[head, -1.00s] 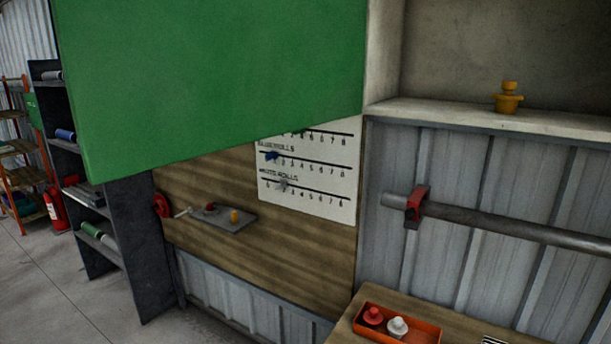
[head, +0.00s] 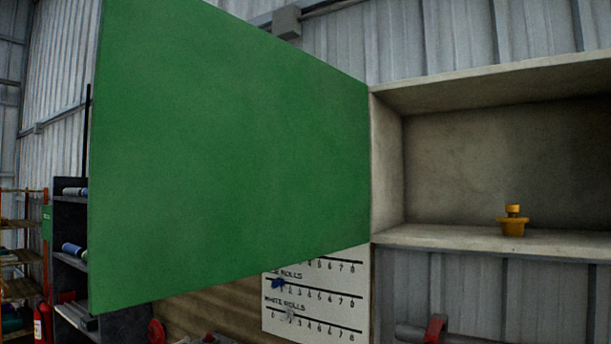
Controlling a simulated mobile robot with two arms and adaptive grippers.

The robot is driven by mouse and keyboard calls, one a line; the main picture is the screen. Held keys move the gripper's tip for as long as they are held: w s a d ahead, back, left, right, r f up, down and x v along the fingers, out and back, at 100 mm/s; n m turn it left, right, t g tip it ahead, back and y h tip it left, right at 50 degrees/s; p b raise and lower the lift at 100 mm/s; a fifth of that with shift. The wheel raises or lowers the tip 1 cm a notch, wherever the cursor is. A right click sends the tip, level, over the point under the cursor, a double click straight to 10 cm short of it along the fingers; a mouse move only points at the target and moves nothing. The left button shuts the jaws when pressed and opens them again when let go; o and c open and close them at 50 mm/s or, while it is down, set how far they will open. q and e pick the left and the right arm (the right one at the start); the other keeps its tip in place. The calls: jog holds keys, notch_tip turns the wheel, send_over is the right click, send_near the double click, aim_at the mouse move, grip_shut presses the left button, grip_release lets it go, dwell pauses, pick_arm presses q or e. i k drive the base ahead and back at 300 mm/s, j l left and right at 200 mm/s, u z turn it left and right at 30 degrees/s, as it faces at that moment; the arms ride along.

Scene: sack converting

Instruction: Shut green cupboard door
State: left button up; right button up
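The green cupboard door (head: 235,160) stands wide open in the head view, swung out to the left of the cupboard. Its right edge meets the cupboard's left side wall. The pale open cupboard (head: 385,160) is at the right, and its inside shows. A yellow-orange fitting (head: 513,222) stands on its bottom board. Neither of my grippers shows in this view.
A white chart (head: 318,302) with numbered lines hangs below the door on a wooden board. A dark shelf rack (head: 70,245) with rolls and a red fire extinguisher (head: 41,325) stand at the left. A pipe with a red clamp (head: 435,328) runs below the cupboard.

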aim_at(221, 150)
jog(key=i+j+z, duration=0.1)
jog(key=j+z, duration=0.15)
jog(key=z, duration=0.15)
jog(key=j+z, duration=0.25)
jog(key=z, duration=0.15)
jog(key=j+z, duration=0.25)
jog(key=z, duration=0.15)
jog(key=j+z, duration=0.15)
jog(key=j, duration=0.7)
jog(key=k+j+z, duration=0.15)
jog(key=j, duration=0.65)
